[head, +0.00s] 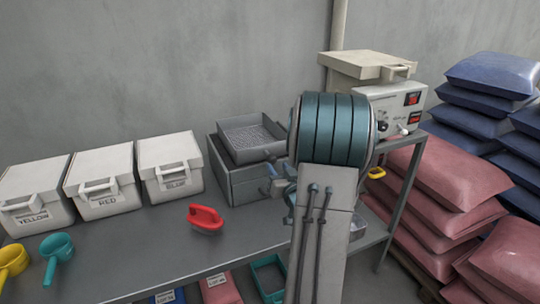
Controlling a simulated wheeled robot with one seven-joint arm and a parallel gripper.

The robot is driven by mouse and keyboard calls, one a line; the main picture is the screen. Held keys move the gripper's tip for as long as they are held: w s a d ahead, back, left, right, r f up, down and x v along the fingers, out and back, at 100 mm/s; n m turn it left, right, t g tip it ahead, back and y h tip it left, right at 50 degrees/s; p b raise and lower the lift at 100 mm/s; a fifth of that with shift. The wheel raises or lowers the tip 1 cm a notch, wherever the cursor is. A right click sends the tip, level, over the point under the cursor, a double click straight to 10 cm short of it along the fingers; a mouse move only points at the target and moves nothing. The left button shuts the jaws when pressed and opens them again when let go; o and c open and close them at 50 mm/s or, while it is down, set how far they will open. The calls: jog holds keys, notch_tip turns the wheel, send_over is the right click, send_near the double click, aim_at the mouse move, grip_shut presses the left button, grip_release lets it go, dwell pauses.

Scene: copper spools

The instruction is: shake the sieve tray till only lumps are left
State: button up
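The sieve tray (224,139) is a shallow grey square tray with a speckled, grainy floor. It is at or just above the top of a grey open box (243,187) on the bench; I cannot tell whether they touch. I cannot make out separate lumps or powder in it. My gripper (276,181) shows only in part, low in front of the box's right side, left of my arm. My arm hides the rest of it and the right side of the tray. Whether its fingers are open or shut on anything does not show.
White lidded bins marked YELLOW (35,193), RED (104,182) and BLUE (169,166) stand left on the bench (150,240). A red handled tool (206,218), yellow scoop (12,261) and teal scoop (57,250) lie in front. A machine (392,105) stands right, beside stacked sacks (445,165).

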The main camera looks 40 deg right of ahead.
aim_at(270, 156)
jog(key=p+x, duration=0.1)
jog(key=x, duration=0.7)
jog(key=shift+w, duration=0.15)
